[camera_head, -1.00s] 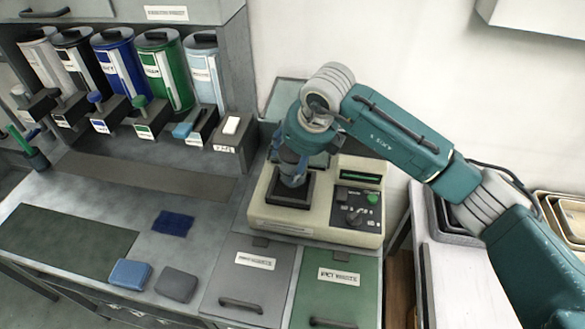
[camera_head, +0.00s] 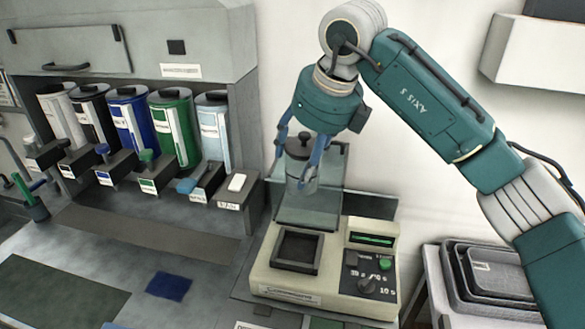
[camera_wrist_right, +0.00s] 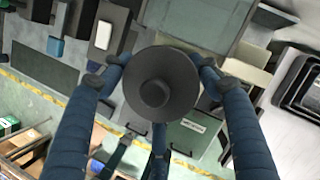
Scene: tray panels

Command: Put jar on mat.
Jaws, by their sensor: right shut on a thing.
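The jar (camera_head: 303,172) is grey with a dark, knobbed lid. My right gripper (camera_head: 296,158) is shut on it and holds it upright in the air, above and behind the machine's square well. In the right wrist view the round lid (camera_wrist_right: 158,88) faces the camera between the blue fingers, and the lid hides the jar's body. A flat dark grey-green mat (camera_head: 58,290) lies bare on the counter at the lower left. A long brownish-grey strip (camera_head: 150,232) lies behind it; I cannot tell which the task means. My left gripper is not in view.
The beige machine (camera_head: 325,275) has an empty square well (camera_head: 297,250) and a raised clear lid behind it. Several coloured canisters with spouts (camera_head: 170,130) stand left. A blue cloth (camera_head: 169,286) lies on the counter. Stacked trays (camera_head: 485,270) are at right.

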